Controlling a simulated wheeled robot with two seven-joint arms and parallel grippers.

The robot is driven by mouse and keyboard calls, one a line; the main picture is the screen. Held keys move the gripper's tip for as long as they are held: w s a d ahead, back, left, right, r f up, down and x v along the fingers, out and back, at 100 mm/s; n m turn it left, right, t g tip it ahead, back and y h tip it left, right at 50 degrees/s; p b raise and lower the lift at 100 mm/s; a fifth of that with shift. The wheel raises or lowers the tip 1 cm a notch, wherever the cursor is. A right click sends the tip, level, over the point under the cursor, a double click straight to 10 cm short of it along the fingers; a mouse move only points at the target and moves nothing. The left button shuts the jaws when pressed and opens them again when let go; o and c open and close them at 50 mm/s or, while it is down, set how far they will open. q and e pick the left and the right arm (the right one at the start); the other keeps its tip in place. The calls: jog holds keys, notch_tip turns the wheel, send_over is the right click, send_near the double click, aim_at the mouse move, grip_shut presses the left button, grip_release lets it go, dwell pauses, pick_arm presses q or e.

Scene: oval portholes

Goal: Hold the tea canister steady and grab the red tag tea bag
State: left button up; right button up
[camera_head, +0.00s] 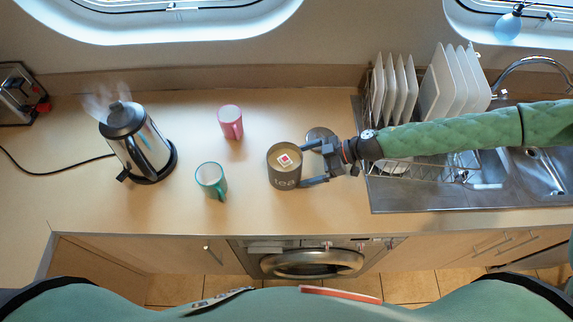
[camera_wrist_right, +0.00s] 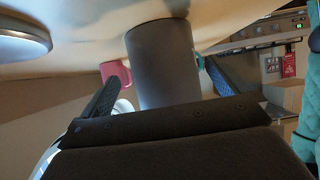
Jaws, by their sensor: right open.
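The grey tea canister (camera_head: 285,181), marked "tea", stands open on the counter in the middle of the head view. A red and white tag (camera_head: 284,159) shows inside its mouth. My right gripper (camera_head: 307,164) comes in from the right. It is open, with its fingers at the canister's right side. In the right wrist view the canister (camera_wrist_right: 163,62) stands ahead between the two open fingers (camera_wrist_right: 165,92). Whether either finger touches it I cannot tell. A round lid-like disc (camera_head: 320,134) lies behind my right gripper. My left gripper is not in view.
A pink mug (camera_head: 230,120) and a green mug (camera_head: 209,178) stand left of the canister. A steaming kettle (camera_head: 138,145) is further left. A dish rack with white plates (camera_head: 452,80) and a sink (camera_head: 530,175) are on the right. The front counter strip is clear.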

jog(key=shift+x, duration=3.35)
jog(key=shift+s, duration=0.1)
jog(key=c, duration=0.4)
